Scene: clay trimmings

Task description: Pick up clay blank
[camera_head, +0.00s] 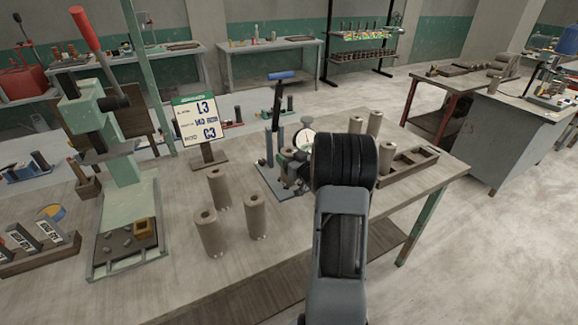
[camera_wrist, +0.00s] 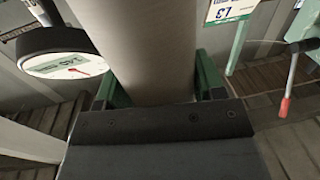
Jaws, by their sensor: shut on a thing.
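My gripper (camera_wrist: 157,84) is shut on a clay blank (camera_wrist: 150,40), a plain grey-brown cylinder standing between its two green fingers in the wrist view. The blank's ends are out of that view. In the head view my dark wrist and arm hide the gripper, and I cannot make out the held blank there. Three other clay blanks, each with a hole in its top, stand on the table at the left, one at the back (camera_head: 219,190), one at the right (camera_head: 255,216) and one at the front (camera_head: 210,234). More blanks (camera_head: 374,123) stand behind my wrist.
A dial-gauge stand (camera_head: 268,160) is just left of my wrist; its dial (camera_wrist: 62,62) is close to the held blank in the wrist view. A wooden compartment tray (camera_head: 410,165) lies at right. A sign (camera_head: 196,122) and green press (camera_head: 122,170) stand left.

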